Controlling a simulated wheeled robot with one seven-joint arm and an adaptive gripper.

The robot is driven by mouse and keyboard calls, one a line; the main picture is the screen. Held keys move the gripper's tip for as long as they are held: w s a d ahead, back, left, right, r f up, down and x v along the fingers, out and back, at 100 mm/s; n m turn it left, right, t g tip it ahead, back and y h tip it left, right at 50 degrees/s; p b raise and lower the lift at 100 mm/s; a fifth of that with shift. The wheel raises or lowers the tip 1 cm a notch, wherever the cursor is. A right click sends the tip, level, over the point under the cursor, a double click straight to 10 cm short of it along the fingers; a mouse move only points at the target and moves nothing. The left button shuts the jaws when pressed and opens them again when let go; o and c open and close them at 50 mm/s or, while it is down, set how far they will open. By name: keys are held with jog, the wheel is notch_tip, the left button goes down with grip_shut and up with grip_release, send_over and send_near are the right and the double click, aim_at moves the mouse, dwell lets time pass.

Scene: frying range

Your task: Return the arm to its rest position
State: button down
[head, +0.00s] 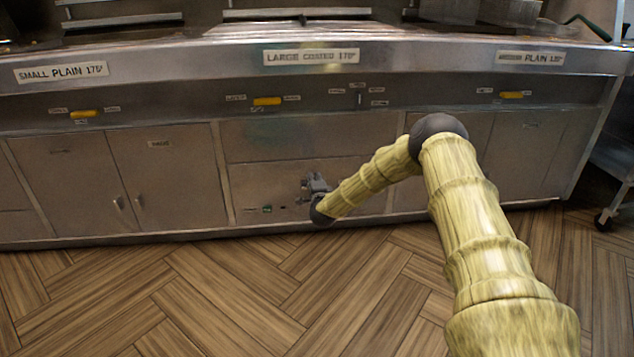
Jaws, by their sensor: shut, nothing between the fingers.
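My arm (472,226) reaches in from the lower right of the head view, with a dark elbow joint and yellowish, bamboo-like links. It bends to the left and ends in my gripper (313,184), a small dark grey shape in front of the range's lower panels. The gripper is shut and holds nothing. Its fingers are small here, and I cannot tell whether it touches the panel behind it.
The metal frying range (165,95) spans the view, with yellow handles, several labels and cabinet doors (165,180) below. A wheeled metal stand (612,165) is at the right edge. The herringbone wood floor (220,300) is clear in front.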

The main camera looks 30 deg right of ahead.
jog(key=s+a+f+n+g+y+p, duration=0.1)
jog(key=s+a+f+n+g+y, duration=0.3)
jog(key=s+a+f, duration=0.8)
jog(key=s+a+f+n+g+y, duration=0.25)
jog(key=s+a+f+n, duration=0.55)
jog(key=s+a, duration=0.6)
jog(key=s+a+f+n+g+y, duration=0.1)
jog(key=s+a+f+n+g, duration=0.1)
jog(key=s, duration=0.8)
jog(key=s+a+f+n+g, duration=0.2)
jog(key=s+a+n+g, duration=0.1)
jog(key=s, duration=0.7)
jog(key=s+a+f+n+g+y, duration=0.1)
jog(key=s+a+f+n+g, duration=0.1)
jog(key=s, duration=0.9)
jog(key=s+d+r+n+g+h+p, duration=0.1)
jog(key=s+d+r+n+g+h, duration=0.15)
jog(key=s, duration=1.05)
notch_tip(320, 180, up, 37)
jog(key=y+p, duration=0.1)
jog(key=p, duration=3.5)
jog(key=shift+w+a+n+g, duration=0.25)
jog(key=shift+n+g, duration=0.05)
jog(key=shift+n, duration=0.05)
